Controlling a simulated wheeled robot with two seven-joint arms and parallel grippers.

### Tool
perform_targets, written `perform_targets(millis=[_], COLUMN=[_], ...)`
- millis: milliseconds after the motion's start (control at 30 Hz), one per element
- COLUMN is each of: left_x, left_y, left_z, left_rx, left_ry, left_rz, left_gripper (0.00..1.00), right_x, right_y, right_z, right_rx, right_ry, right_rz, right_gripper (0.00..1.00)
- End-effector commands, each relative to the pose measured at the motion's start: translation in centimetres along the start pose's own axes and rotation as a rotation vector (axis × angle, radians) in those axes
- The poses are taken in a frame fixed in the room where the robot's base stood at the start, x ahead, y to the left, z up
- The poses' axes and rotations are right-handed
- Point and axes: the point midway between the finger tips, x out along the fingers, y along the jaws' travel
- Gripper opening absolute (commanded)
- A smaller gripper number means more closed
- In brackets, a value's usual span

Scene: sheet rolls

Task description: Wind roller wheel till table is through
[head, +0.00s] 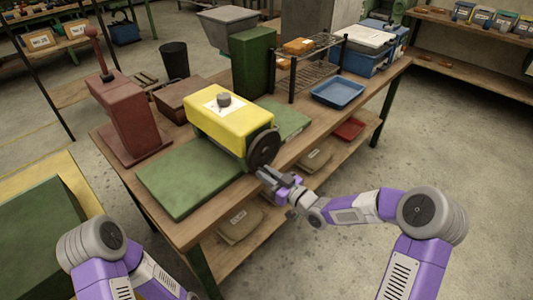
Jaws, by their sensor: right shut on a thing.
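The yellow roller machine (219,121) stands on the wooden workbench with a dark knob on its top. Its dark wheel (264,147) is on the right side, facing my right arm. A flat green table (188,180) sticks out on the machine's front left, and a shorter green part (290,121) shows on its far side. My right gripper (266,174) is at the lower edge of the wheel, shut on the wheel's handle, which is mostly hidden by the fingers. My left arm comes in at the lower left; its gripper is out of view.
A red machine (126,116) with a lever stands left on the workbench (183,231). A blue tray (338,93), a wire rack (305,70) and a green box (252,61) stand behind. Sacks and a red tray (348,129) lie on the lower shelf. Floor at right is clear.

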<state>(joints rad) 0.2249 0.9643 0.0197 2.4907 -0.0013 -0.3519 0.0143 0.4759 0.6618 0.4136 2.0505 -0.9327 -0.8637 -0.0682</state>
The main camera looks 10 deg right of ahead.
Motion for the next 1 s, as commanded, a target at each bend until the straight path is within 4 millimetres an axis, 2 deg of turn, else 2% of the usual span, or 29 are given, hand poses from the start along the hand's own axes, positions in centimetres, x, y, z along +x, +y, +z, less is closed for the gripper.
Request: perform_targets(millis=[267,767,1000], left_x=[-0.2,-0.8,-1.6], left_y=[0.1,0.3,0.6], left_z=[0.0,0.0,0.1], left_rx=[0.0,0.0,0.0], left_ry=[0.0,0.0,0.0], left_rz=[0.0,0.0,0.0], left_gripper=[0.43,0.43,0.43], right_x=[0.0,-0.2,-0.3], right_y=[-1.6,-2.8,-3.2], right_z=[-1.3,-2.9,-4.6], right_rx=[-0.002,0.0,0.0], right_ry=[0.005,-0.001,0.0], right_rz=[-0.006,-0.008,-0.01], right_gripper=[0.0,0.0,0.0])
